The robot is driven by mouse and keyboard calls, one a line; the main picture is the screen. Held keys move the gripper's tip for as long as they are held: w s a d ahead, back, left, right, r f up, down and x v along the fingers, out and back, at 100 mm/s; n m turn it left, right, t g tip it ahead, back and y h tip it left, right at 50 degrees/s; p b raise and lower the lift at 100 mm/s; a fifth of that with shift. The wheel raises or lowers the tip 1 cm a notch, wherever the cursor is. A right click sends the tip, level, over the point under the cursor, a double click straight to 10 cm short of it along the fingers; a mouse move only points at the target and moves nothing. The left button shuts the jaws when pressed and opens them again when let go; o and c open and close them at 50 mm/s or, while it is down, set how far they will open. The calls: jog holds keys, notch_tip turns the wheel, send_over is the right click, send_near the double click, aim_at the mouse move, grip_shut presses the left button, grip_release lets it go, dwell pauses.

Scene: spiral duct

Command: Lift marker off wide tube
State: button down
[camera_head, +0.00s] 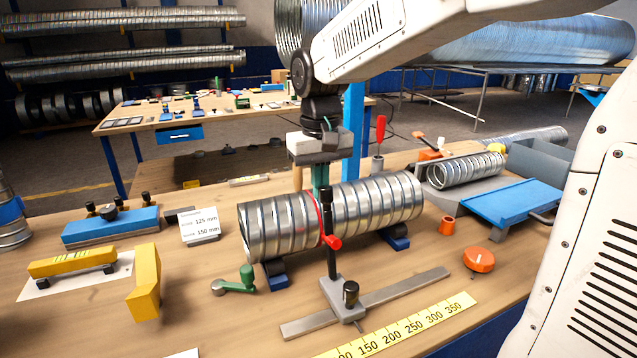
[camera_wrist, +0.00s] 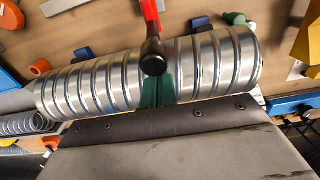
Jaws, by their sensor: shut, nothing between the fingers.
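The wide tube (camera_head: 375,205), a ribbed silver duct, lies on low dark and blue supports on the bench. A marking stand has a black post (camera_head: 328,225) upright at the tube's near side, with a red knob (camera_head: 333,243). A thin red curved line or arm runs over the tube beside the post; I cannot tell which. In the wrist view the black post top (camera_wrist: 153,58) and red part (camera_wrist: 150,12) show at the tube's middle. My gripper (camera_head: 320,185), with green fingers, is shut and empty, pointing down at the tube's top. The fingers (camera_wrist: 157,90) appear close to the post; contact is unclear.
The stand's grey base (camera_head: 342,298) sits by a steel bar and yellow ruler (camera_head: 400,330). A green-handled crank (camera_head: 235,284), orange knob (camera_head: 479,260), blue tray (camera_head: 510,203) and smaller duct (camera_head: 465,170) surround the tube.

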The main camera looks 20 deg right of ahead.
jog(key=shift+s+r, duration=0.1)
jog(key=shift+s, duration=0.75)
jog(key=shift+w, duration=1.05)
notch_tip(320, 180, up, 9)
